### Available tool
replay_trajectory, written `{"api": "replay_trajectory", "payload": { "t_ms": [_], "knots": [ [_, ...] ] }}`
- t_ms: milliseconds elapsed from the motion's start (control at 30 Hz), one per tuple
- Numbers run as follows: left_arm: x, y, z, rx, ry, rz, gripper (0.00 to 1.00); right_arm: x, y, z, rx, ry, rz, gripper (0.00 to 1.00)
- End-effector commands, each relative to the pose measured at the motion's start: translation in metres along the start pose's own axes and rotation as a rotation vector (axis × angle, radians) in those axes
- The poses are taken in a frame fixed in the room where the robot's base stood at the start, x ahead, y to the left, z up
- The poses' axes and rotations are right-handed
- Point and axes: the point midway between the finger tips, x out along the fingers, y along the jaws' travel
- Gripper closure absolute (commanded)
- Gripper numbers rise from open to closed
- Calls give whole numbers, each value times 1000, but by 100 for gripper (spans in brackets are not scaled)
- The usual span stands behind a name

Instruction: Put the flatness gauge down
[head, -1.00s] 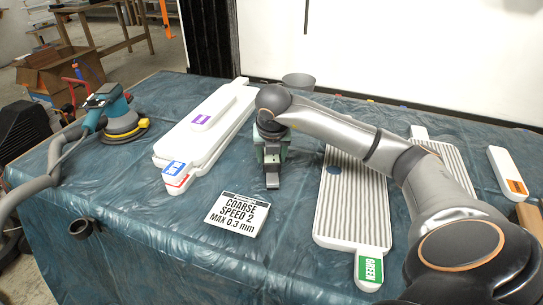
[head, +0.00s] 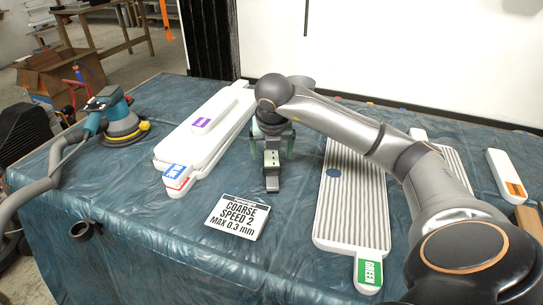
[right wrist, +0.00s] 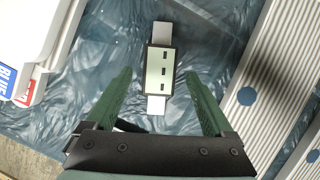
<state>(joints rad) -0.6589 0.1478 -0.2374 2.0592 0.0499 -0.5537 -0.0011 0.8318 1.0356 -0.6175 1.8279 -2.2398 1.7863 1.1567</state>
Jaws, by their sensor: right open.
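The flatness gauge appears to be the small block with a pale face, dark edges, dark slots and light end pieces. It lies on the blue sheeting in the head view (head: 271,172) and in the right wrist view (right wrist: 160,70). My right gripper (head: 272,150) is open over the gauge. In the right wrist view its green fingers (right wrist: 160,105) stand apart on either side of the gauge, with visible gaps. I cannot tell the exact height of the fingertips. My left gripper is not in view.
A white stacked relief with a blue tag (head: 205,130) lies left of the gauge. A ribbed panel with a green tag (head: 352,205) lies right. A printed card (head: 238,216) lies in front. A sander (head: 122,120) stands at the far left.

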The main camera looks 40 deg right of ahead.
Motion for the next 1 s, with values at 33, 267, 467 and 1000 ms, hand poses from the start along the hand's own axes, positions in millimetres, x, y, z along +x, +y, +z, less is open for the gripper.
{"api": "replay_trajectory", "payload": {
  "t_ms": [33, 267, 467, 1000],
  "knots": [
    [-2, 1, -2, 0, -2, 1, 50, -15, 1, 2, 1, -5, 3, 13],
    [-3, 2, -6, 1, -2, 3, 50, -61, 1, 2, 1, -4, 4, 13],
    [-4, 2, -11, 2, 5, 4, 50, -80, 1, 0, 0, -1, 2, 13],
    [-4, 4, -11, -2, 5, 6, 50, -73, 17, -16, -54, 49, 59, 13]
  ]
}}
